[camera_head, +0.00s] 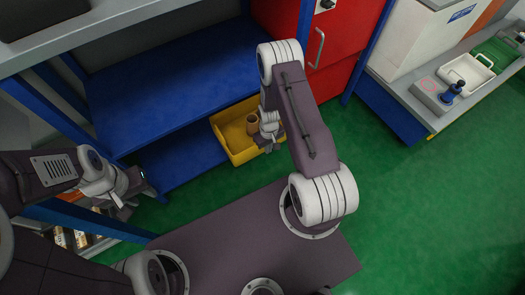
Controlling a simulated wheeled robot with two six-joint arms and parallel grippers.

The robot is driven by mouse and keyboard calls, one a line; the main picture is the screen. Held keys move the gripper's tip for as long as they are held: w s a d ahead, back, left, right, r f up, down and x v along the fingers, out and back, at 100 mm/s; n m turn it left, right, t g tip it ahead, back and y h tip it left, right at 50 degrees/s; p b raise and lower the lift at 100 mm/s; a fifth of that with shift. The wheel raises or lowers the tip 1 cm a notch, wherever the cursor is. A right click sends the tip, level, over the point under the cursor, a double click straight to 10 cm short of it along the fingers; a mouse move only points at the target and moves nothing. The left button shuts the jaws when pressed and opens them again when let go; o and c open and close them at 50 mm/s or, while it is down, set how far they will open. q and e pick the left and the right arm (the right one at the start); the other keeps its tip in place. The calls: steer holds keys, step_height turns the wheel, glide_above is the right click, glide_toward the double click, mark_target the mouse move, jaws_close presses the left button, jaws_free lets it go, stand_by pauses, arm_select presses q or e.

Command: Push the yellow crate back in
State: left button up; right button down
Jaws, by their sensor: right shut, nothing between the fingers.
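The yellow crate (231,147) sits at the right end of the low blue shelf and sticks out past its front edge. A brown round item (253,124) is inside it. My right gripper (269,147) is shut and empty at the crate's right front side; my arm hides that part, so I cannot tell whether it touches. My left gripper (124,208) is at the left, beside the rack's blue post and away from the crate; its fingers are too small to read.
The blue rack (165,75) has a wide shelf above the crate. A red cabinet (335,40) stands behind my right arm. A grey bench (415,100) at the right holds a white tray (467,73) and a grey box with a blue knob. Green floor (385,200) is clear.

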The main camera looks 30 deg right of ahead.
step_height(320, 180, down, 11)
steer(key=b, duration=0.7)
steer(key=w, duration=0.2)
steer(key=w+r+b, duration=0.1)
steer(key=w, duration=0.1)
steer(key=shift+a+r, duration=0.2)
steer(key=shift+b, duration=0.3)
